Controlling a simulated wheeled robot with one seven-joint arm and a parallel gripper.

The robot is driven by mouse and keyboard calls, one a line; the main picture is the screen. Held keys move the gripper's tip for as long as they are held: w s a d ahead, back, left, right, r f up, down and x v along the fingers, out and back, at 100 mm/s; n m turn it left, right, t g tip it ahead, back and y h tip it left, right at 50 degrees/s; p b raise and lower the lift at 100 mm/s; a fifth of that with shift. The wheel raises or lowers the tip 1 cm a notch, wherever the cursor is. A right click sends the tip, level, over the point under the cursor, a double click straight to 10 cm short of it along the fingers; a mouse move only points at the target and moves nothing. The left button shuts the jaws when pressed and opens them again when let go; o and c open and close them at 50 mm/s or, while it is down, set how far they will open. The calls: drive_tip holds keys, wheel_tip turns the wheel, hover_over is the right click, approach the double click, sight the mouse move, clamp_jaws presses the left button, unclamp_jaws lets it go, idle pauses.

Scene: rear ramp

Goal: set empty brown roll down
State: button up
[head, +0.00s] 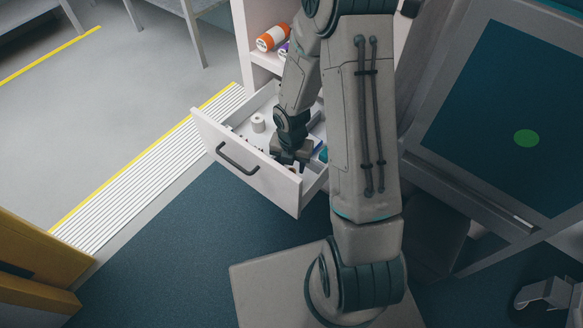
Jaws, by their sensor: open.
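My gripper (290,164) points down into the open white drawer (243,168), close behind its front panel. Its jaws are open, but the fingertips are partly hidden by the drawer front and my wrist. I cannot make out a brown roll; whether one lies beneath or between the fingers is hidden. A small white roll (258,123) stands upright in the drawer, left of my gripper and apart from it.
Other small items lie in the drawer, partly covered by my arm. An orange and white bottle (272,38) lies on the shelf above. A grey stretcher-like frame with a dark teal pad (500,110) stands at right. The blue floor (190,240) before the drawer is clear.

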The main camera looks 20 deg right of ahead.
drive_tip(key=s+d+r+m+h+p, duration=0.1)
drive_tip(key=s+r+m, duration=0.2)
drive_tip(key=r+m, duration=0.6)
drive_tip(key=s+d+r+m+p, duration=0.1)
drive_tip(key=s+r+m, duration=0.1)
drive_tip(key=r+m, duration=0.65)
drive_tip(key=s+a+r+m+t+y, duration=0.1)
drive_tip(key=s+a+r+m, duration=0.1)
drive_tip(key=s+r+m, duration=0.6)
wheel_tip(320, 180, up, 2)
drive_tip(key=m, duration=0.4)
drive_tip(key=shift+s+r, duration=0.15)
drive_tip(key=shift+r, duration=0.1)
